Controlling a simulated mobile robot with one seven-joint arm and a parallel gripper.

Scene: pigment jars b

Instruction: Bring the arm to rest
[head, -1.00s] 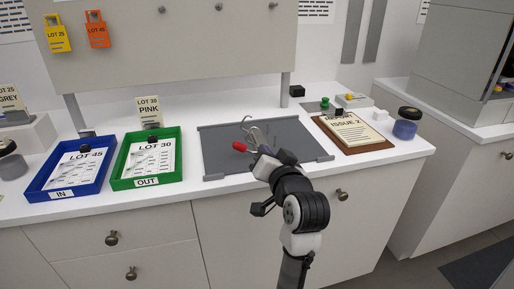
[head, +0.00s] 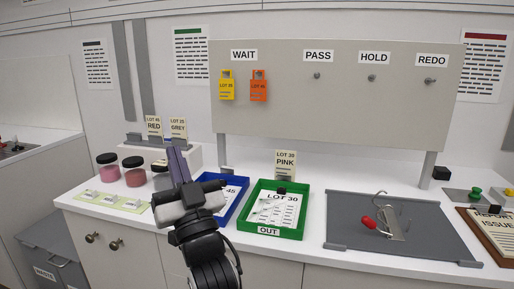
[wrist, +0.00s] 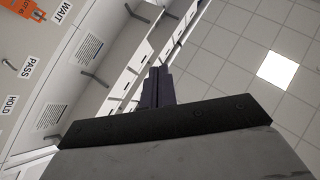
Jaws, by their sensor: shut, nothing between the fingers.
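My arm is raised in front of the counter's left part in the head view. My gripper (head: 177,163) points up, with its fingers together and nothing between them. It also shows in the wrist view (wrist: 158,80), where the fingers are shut against a background of wall and ceiling. In the head view the gripper covers part of the blue tray (head: 228,196) and part of the jar row. It appears apart from the things around it, though its depth is hard to tell.
Pink and red jars (head: 133,172) stand at the left. A green tray (head: 302,207) holds a LOT 30 sheet. A grey mat (head: 420,250) bears a red-handled metal tool (head: 369,222). Yellow (head: 227,88) and orange tags (head: 259,88) hang under WAIT; the PASS, HOLD and REDO pegs are bare.

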